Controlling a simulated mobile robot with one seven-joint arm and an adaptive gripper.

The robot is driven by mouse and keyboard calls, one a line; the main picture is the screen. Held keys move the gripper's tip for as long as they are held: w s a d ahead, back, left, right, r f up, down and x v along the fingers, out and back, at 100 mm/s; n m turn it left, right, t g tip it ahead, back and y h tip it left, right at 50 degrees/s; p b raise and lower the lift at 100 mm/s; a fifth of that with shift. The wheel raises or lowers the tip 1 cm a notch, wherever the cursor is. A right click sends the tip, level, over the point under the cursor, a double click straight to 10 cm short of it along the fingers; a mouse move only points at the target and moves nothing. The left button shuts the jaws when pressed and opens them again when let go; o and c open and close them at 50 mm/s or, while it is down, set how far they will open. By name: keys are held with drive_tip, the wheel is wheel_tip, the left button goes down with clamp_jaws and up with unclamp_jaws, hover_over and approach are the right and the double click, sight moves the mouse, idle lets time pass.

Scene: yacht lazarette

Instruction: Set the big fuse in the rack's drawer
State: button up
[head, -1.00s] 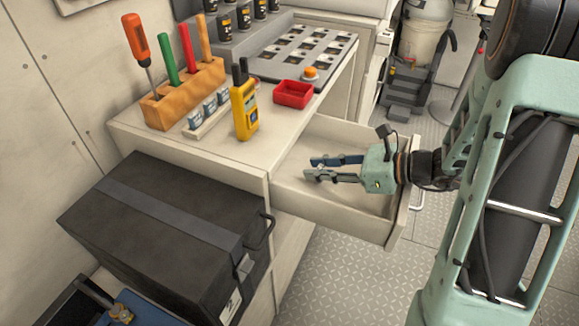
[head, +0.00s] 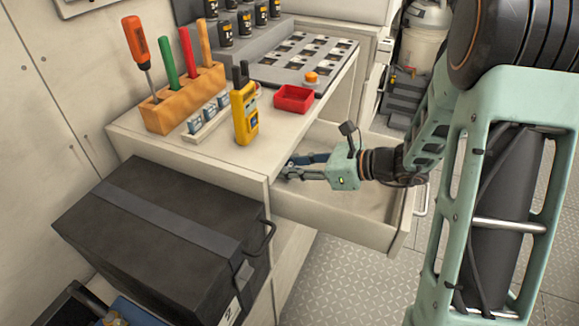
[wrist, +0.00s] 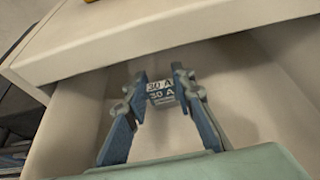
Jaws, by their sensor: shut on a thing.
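The rack's drawer (head: 335,222) is pulled out below the counter, its inside largely empty. My gripper (head: 288,170) reaches in over the drawer from the right, its fingertips near the drawer's left end, close to the counter's edge. In the wrist view my gripper (wrist: 160,88) has its two blue fingers closed on a small block marked "30 A", the fuse (wrist: 161,92). The fuse is held between the fingertips, above the drawer floor (wrist: 235,85). Whether it touches the drawer floor I cannot tell. In the head view the fuse is too small and hidden to make out.
A black case (head: 165,225) sits at lower left. The counter edge overhangs beside the gripper.

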drive_tip(key=o, duration=0.8)
drive_tip(key=shift+f, duration=0.15)
drive_tip(key=shift+r, duration=0.2)
drive_tip(key=p+v, duration=0.3)
drive_tip(key=v, duration=0.9)
drive_tip(key=shift+a+r, duration=0.1)
